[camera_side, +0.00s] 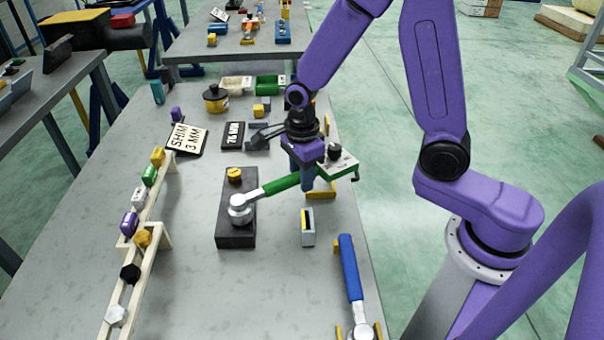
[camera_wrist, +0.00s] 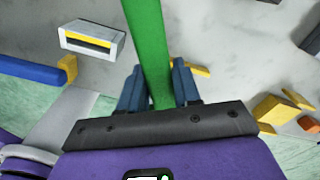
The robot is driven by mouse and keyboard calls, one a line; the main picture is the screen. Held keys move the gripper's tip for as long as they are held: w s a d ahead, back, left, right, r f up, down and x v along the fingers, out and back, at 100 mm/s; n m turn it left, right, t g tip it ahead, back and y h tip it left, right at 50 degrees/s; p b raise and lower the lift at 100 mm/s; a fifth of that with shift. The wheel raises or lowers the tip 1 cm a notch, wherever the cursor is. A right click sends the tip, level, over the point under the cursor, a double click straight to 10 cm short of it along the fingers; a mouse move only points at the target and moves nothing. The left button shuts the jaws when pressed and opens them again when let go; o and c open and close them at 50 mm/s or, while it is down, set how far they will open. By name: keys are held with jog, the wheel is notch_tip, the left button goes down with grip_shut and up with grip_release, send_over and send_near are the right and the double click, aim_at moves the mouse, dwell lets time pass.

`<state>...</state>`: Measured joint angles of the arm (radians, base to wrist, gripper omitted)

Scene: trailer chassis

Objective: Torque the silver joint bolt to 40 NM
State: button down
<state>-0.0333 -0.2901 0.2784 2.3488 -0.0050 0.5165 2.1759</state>
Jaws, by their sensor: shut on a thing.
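A green-handled wrench (camera_side: 282,185) lies across the work in the side view, its silver head at the left end. My gripper (camera_side: 307,182) is shut on its green handle; in the wrist view the handle (camera_wrist: 148,40) runs between both fingers (camera_wrist: 157,88). The silver head sits at the silver joint bolt (camera_side: 240,217) on a dark block (camera_side: 236,238). The head covers much of the bolt, so I cannot tell how fully it is seated. A gold bolt (camera_side: 235,175) stands on the same block, behind the silver one.
A blue-handled wrench (camera_side: 350,267) lies at the front right. A small grey block with a yellow slot (camera_side: 308,227) stands nearby. A wooden rack (camera_side: 165,232) holds several coloured parts. Signs stand behind.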

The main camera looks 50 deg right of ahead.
jog(key=c, duration=1.6)
grip_release()
grip_shut()
jog(key=shift+s+a+m, duration=0.2)
jog(key=shift+s+m, duration=0.25)
jog(key=shift+s, duration=0.1)
jog(key=shift+s+a+m, duration=0.2)
jog(key=shift+s+m, duration=0.25)
jog(key=shift+s, duration=0.1)
jog(key=shift+s, duration=0.1)
jog(key=shift+s+a+m, duration=0.6)
jog(key=shift+s+m, duration=0.3)
jog(key=shift+s, duration=0.05)
jog(key=shift+s+a, duration=0.1)
